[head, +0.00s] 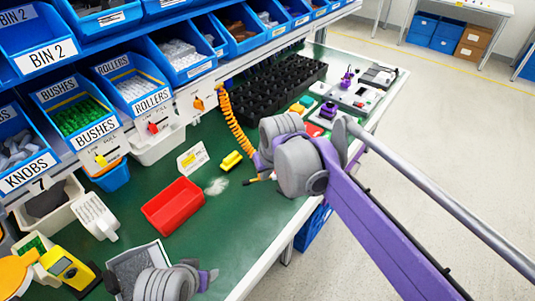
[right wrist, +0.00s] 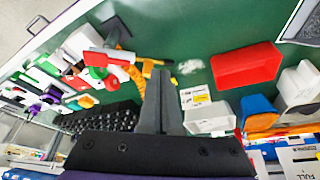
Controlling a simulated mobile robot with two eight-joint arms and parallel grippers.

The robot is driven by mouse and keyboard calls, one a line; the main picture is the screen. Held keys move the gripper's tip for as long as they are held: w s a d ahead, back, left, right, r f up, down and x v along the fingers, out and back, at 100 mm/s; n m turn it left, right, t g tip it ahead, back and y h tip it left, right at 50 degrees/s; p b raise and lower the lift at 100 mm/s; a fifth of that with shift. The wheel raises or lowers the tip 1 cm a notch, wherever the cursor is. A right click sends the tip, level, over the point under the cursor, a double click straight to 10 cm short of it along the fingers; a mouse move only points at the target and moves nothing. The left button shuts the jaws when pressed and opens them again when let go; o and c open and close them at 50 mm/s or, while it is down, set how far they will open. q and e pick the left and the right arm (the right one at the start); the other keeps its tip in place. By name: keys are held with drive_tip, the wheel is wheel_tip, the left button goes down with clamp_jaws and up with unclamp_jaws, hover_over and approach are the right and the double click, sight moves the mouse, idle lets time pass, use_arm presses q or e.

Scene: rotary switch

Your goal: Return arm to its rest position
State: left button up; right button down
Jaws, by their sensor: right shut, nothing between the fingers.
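My right arm comes in from the right in the head view, its grey wrist (head: 300,165) above the green bench. My right gripper (right wrist: 158,75) is shut and empty in the right wrist view, pointing over the bench top. In the head view its fingers are mostly hidden by the wrist. Part of my left arm (head: 165,284) shows at the bottom edge of the head view; its finger state is not clear. Rotary switches sit on the shelf rail: an orange knob (head: 198,103), a red knob (head: 154,127) and a yellow knob (head: 101,160).
A red bin (head: 173,206) stands on the green bench (head: 240,230). A black tray (head: 268,92) lies at the back. Blue bins line the shelf at left. A coiled orange cable (head: 235,122) hangs near my right wrist. Open floor (head: 455,150) lies right of the bench.

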use_arm(q)
drive_tip(key=shift+w, duration=0.1)
use_arm(e)
drive_tip(key=shift+w, duration=0.1)
use_arm(q)
drive_tip(key=shift+w+r+p, duration=0.2)
drive_tip(key=shift+r+p, duration=0.4)
drive_tip(key=shift+r, duration=0.15)
drive_tip(key=shift+c, duration=0.9)
drive_tip(key=shift+a, duration=0.15)
use_arm(e)
drive_tip(key=s+d+f+m+h, duration=0.1)
drive_tip(key=s+d+f, duration=0.4)
drive_tip(key=s+d, duration=0.5)
drive_tip(key=s+d+f+m+t, duration=0.1)
drive_tip(key=s+d+f+m, duration=0.3)
drive_tip(key=s+d, duration=0.7)
drive_tip(key=shift+s+f+h, duration=0.4)
drive_tip(key=shift+s, duration=0.1)
